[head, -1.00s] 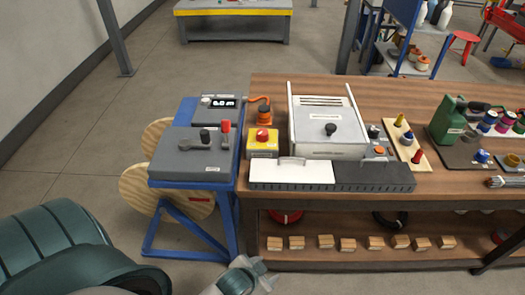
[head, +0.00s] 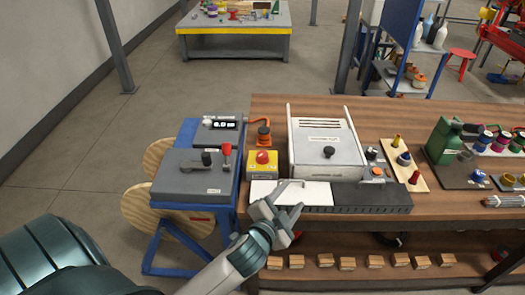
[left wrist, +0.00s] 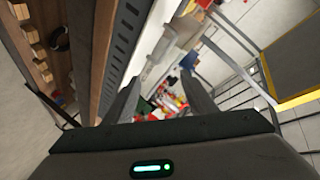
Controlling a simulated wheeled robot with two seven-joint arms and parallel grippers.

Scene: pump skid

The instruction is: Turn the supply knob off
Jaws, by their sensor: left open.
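A grey supply box (head: 202,136) with a lit display (head: 224,124) stands at the back of the blue cart, left of the bench. A small pale knob (head: 207,121) sits left of the display; its setting is too small to tell. My left gripper (head: 277,207) is open and empty, in front of the white pad at the bench's front edge, to the right of and nearer than the supply box. Its two fingers (left wrist: 160,95) are spread in the left wrist view, with nothing between them. The knob is not seen in that view. My right gripper is not in view.
In front of the supply box is a grey panel (head: 180,184) with black and red levers. A yellow box (head: 254,170) with a red button stands on the bench's left end, beside a white-lidded unit (head: 327,165). The floor left of the cart is mostly clear.

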